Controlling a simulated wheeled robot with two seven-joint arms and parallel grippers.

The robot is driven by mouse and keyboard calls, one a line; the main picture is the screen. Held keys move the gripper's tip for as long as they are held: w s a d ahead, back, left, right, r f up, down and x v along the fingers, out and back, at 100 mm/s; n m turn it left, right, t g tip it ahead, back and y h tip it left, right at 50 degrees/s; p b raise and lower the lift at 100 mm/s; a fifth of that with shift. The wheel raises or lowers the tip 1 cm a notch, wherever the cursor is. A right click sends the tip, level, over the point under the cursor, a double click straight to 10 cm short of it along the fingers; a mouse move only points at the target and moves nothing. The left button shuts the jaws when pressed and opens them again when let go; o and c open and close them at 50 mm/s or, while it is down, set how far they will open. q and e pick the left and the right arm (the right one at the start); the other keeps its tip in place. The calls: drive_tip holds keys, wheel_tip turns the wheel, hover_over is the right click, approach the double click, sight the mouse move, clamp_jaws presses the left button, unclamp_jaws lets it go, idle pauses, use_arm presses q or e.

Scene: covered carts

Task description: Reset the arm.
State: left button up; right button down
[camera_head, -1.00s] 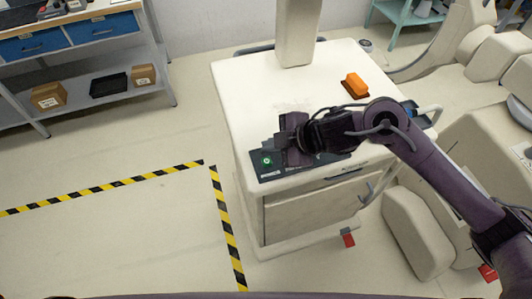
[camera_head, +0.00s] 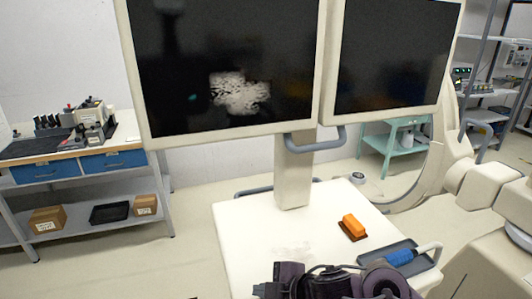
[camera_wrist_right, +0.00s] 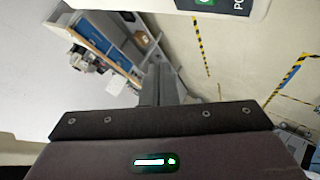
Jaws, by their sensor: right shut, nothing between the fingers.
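My right arm (camera_head: 382,281) shows at the bottom edge of the head view, over the front part of the white cart. Its gripper (camera_head: 268,290) points left and is shut and empty; its lower part is cut off by the frame edge. In the right wrist view the dark gripper (camera_wrist_right: 160,85) shows in the middle, with nothing held. A white panel with a green-lit button (camera_wrist_right: 205,2) is at the top of that view, apart from the fingers. My left gripper is not in view.
The white cart top (camera_head: 245,225) bears an orange block (camera_head: 353,226) and a grey tray (camera_head: 372,257) with a blue-handled item (camera_head: 400,257). Two dark monitors (camera_head: 225,70) (camera_head: 392,55) rise above it. A shelf unit (camera_head: 85,228) stands left; floor between is clear.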

drive_tip(key=s+d+f+m+g+h, duration=0.1)
drive_tip(key=s+d+f+m+h, duration=0.3)
drive_tip(key=s+d+m, duration=0.5)
drive_tip(key=s+d+f+m+g+h, duration=0.1)
drive_tip(key=s+d+f+m+h, duration=0.25)
drive_tip(key=s+d+m, duration=0.5)
wheel_tip(320, 180, down, 33)
drive_tip(key=d+g+b, duration=0.2)
drive_tip(key=d+b, duration=0.1)
drive_tip(key=s+d+f+g+b, duration=0.1)
drive_tip(key=s+d+f+b, duration=0.2)
drive_tip(key=s+f, duration=1.6)
drive_tip(key=shift+s+f+h, duration=0.35)
drive_tip(key=shift+s+f, duration=0.05)
drive_tip(key=shift+f, duration=0.5)
